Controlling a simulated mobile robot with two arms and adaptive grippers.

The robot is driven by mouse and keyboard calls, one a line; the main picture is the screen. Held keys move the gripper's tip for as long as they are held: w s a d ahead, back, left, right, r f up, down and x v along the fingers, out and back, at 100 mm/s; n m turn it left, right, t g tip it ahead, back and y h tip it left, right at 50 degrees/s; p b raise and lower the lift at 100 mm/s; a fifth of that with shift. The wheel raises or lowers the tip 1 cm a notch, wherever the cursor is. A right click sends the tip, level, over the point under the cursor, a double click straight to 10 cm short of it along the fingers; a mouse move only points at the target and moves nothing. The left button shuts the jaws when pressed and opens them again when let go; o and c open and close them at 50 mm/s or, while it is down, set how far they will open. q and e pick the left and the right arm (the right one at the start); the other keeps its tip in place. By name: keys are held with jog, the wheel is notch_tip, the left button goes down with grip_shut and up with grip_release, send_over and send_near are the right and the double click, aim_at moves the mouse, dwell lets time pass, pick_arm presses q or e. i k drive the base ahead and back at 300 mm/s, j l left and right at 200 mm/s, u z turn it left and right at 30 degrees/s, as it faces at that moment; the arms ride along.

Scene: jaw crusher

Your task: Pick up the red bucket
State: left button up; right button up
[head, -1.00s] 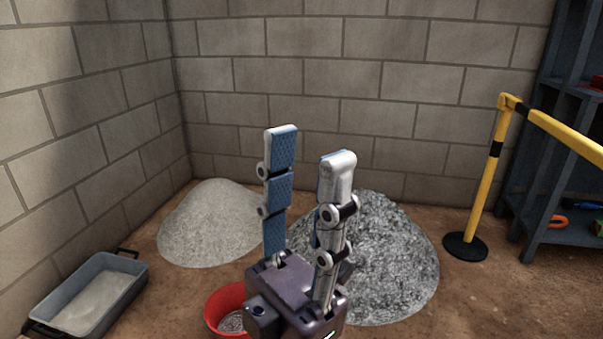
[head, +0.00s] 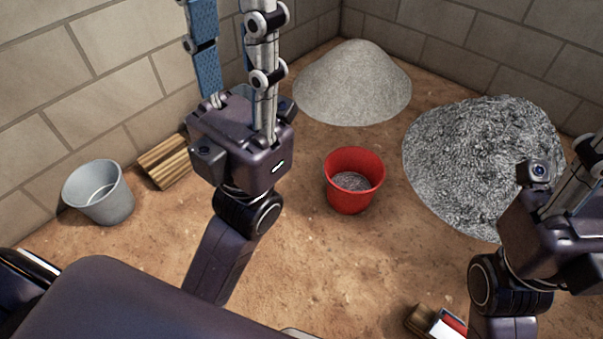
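The red bucket (head: 368,198) stands upright on the dirt floor near the middle of the head view. Grey gravel shows inside it. My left gripper (head: 232,45) is left of the bucket and apart from it. Its fingers point up and stand apart with nothing between them; their tips are cut off by the top edge. My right gripper (head: 582,175) is at the right edge, in front of the dark gravel pile and apart from the bucket. Its fingers are mostly cut off, so its opening is unclear.
A grey metal bucket (head: 101,195) and a wooden item (head: 165,163) are by the left wall. A pale gravel pile (head: 352,82) and a darker pile (head: 475,150) lie behind the red bucket. A small wood-and-red object (head: 440,322) lies at the bottom. Floor before the bucket is clear.

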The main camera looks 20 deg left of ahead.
aim_at(353, 175)
jog(key=u, duration=0.2)
jog(key=i+j+z, duration=0.8)
jog(key=i+l, duration=0.05)
jog(key=l, duration=0.05)
